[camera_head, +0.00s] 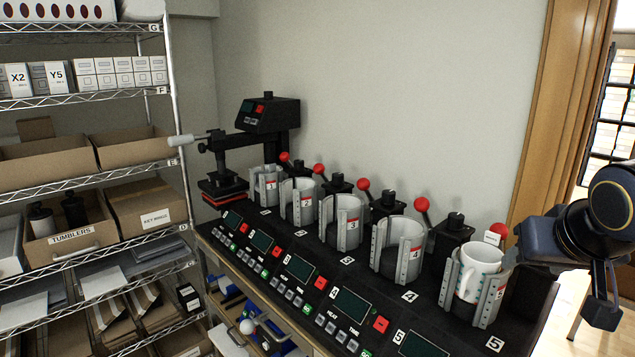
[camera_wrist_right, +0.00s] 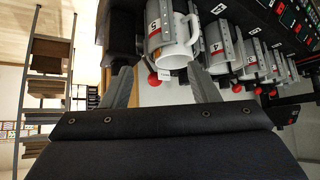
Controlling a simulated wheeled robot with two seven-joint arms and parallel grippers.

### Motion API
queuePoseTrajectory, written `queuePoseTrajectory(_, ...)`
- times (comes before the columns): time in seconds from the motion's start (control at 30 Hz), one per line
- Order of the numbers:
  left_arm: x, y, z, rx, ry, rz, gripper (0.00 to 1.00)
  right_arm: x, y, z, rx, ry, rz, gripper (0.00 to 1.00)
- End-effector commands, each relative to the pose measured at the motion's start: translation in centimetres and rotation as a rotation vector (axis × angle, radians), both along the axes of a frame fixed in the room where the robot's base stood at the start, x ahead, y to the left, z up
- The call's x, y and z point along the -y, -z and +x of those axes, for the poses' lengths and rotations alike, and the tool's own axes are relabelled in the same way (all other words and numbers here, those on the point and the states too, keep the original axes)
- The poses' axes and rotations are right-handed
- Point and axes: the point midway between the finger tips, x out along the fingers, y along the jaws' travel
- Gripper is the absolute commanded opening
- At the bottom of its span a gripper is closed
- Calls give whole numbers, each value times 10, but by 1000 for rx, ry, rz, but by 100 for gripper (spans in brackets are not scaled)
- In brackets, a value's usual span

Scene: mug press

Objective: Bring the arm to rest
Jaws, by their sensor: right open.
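A white mug (camera_head: 478,268) with a coloured pattern sits upright in the grey curved clamp of press number 5 (camera_head: 491,302), at the right end of the row. In the right wrist view the mug (camera_wrist_right: 178,38) shows with its handle, beyond my fingertips. My right gripper (camera_head: 522,243) is just right of the mug in the head view. In the wrist view my right gripper (camera_wrist_right: 164,80) has its two fingers spread, with nothing held between them. It looks apart from the mug. My left gripper is in neither view.
Clamps numbered 1 to 4, such as clamp 4 (camera_head: 397,250), look empty. Levers with red knobs (camera_head: 421,204) rise behind them. A black press (camera_head: 268,118) stands at the far end. A wire shelf (camera_head: 88,172) with boxes fills the left. A wooden door frame (camera_head: 548,110) is behind my right arm.

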Motion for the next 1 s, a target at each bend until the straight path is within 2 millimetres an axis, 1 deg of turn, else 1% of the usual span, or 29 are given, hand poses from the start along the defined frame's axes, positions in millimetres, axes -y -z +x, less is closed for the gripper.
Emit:
queuePoseTrajectory(0.03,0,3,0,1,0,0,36,-5,12,-6,-9,-15,7,55)
queuePoseTrajectory(0.17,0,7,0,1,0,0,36,-19,47,-22,-43,-63,39,55)
queuePoseTrajectory(0.27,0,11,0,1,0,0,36,-32,80,-38,-71,-103,76,55)
queuePoseTrajectory(0.37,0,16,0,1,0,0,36,-49,121,-60,-102,-149,130,55)
queuePoseTrajectory(0.4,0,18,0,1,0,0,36,-57,140,-71,-115,-167,159,55)
queuePoseTrajectory(0.47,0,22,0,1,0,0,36,-72,172,-89,-132,-196,208,55)
queuePoseTrajectory(0.5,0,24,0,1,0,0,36,-82,193,-101,-145,-215,244,55)
queuePoseTrajectory(0.6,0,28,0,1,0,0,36,-104,234,-126,-163,-248,324,55)
queuePoseTrajectory(0.63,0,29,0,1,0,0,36,-109,243,-132,-168,-256,344,55)
queuePoseTrajectory(0.7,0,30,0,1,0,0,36,-120,260,-143,-174,-266,379,55)
queuePoseTrajectory(0.8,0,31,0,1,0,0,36,-128,273,-152,-178,-275,409,55)
queuePoseTrajectory(1.0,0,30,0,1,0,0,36,-130,275,-154,-182,-278,416,55)
